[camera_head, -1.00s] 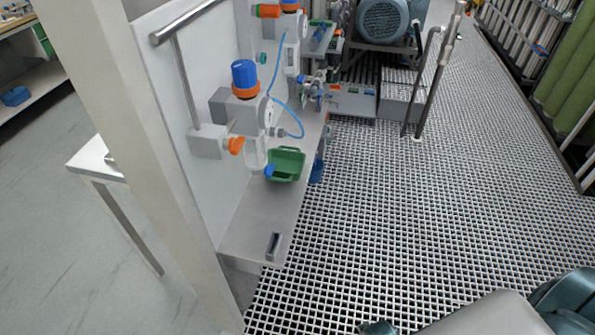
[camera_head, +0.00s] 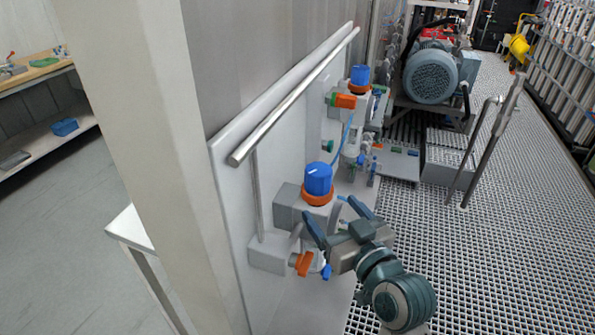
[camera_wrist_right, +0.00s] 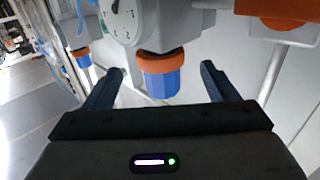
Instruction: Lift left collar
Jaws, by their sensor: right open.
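The nearer regulator, at the left in the head view, has a blue knob (camera_head: 318,178) with an orange collar (camera_head: 317,195) around its base. In the wrist view this blue knob (camera_wrist_right: 162,82) hangs below the orange collar (camera_wrist_right: 160,61), so the picture looks inverted. My right gripper (camera_head: 329,206) is open in front of this regulator, just below the collar in the head view. In the wrist view the knob appears between the two fingers (camera_wrist_right: 161,70), apart from both; I cannot tell the depth. My left gripper is not in view.
A second regulator with a blue knob (camera_head: 360,75) stands farther back on the panel. A metal rail (camera_head: 295,98) runs along the panel top. A pump motor (camera_head: 430,75) and upright bars (camera_head: 485,150) stand beyond. Grating floor (camera_head: 500,250) is open at right.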

